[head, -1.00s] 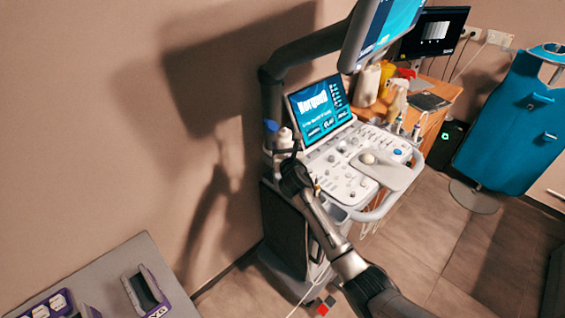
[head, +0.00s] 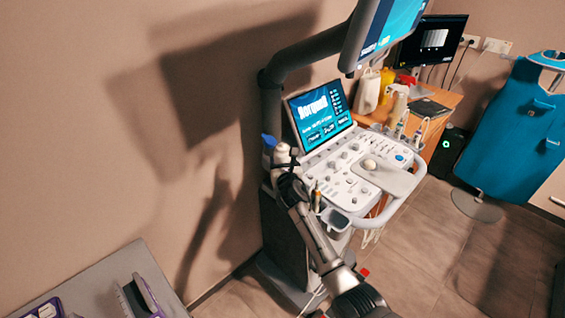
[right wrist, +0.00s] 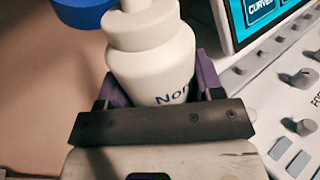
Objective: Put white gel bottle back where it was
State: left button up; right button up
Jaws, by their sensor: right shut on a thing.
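The white gel bottle (head: 282,153) is at the left edge of the ultrasound machine's console, next to a blue-topped container (head: 268,141). My right gripper (head: 284,164) is shut on the bottle. In the right wrist view the bottle (right wrist: 150,50) stands roughly upright between the purple-edged fingers of the right gripper (right wrist: 158,82), with part of its dark lettering showing. The blue top (right wrist: 82,12) shows just beyond it at upper left. The bottle's base is hidden by the gripper, so I cannot tell whether it rests on anything. My left gripper is out of view.
The console (head: 365,170) with its lit touchscreen (head: 320,113) is right of the bottle. A monitor (head: 385,30) on an arm hangs above. The wall is close on the left. A grey table (head: 105,280) with purple-trimmed items is at lower left.

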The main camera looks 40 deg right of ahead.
jog(key=shift+f, duration=0.55)
jog(key=o, duration=0.6)
jog(key=shift+o, duration=0.2)
